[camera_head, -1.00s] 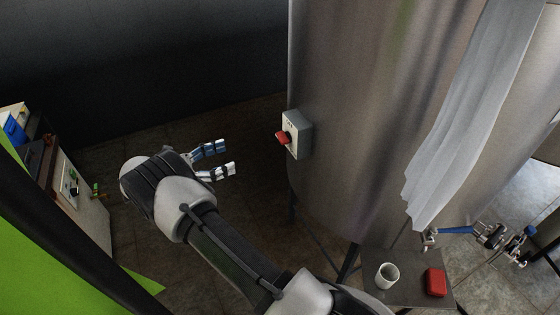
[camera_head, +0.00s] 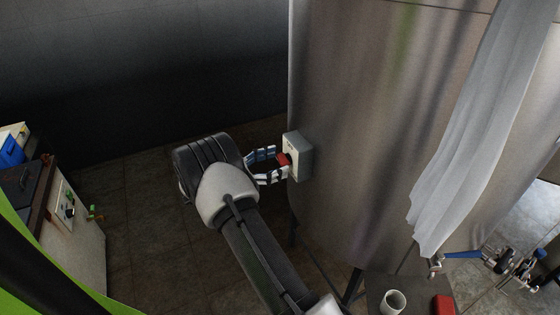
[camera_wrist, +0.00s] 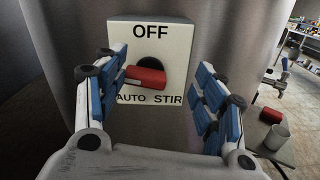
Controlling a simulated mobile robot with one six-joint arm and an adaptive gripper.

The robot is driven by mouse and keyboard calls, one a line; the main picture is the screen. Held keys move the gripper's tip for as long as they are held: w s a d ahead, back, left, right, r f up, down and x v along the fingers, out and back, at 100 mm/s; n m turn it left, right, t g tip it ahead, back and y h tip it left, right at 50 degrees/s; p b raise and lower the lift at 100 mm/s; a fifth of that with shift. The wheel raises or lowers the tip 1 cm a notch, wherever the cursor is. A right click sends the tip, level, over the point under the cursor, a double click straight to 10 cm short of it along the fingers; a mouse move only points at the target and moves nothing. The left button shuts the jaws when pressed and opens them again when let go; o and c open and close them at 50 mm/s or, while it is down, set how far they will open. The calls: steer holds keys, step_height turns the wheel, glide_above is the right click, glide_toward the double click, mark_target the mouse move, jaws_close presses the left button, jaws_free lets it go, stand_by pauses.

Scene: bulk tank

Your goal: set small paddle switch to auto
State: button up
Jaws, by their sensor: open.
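The paddle switch (camera_wrist: 145,77) is a red block on a black round mount. It sits on a light switch box (camera_wrist: 182,36) fixed to the steel tank. The box reads OFF above, AUTO lower left and STIR lower right. The paddle lies just above the lower labels; I cannot tell exactly which one it points to. My gripper (camera_wrist: 160,62) is open, with a blue-padded finger on each side of the paddle and visible gaps. In the head view my gripper (camera_head: 279,164) is at the front of the box (camera_head: 301,158), with the red paddle (camera_head: 283,159) between its fingertips.
The large steel tank (camera_head: 370,130) stands right behind the box. A pale hanging sheet (camera_head: 465,130) covers its right side. A white cup (camera_head: 393,302) and a red object (camera_head: 443,305) are at lower right. A cabinet (camera_head: 75,225) stands at left.

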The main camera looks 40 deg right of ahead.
steer(key=shift+o, duration=0.2)
steer(key=shift+s+d, duration=0.2)
steer(key=shift+d, duration=0.1)
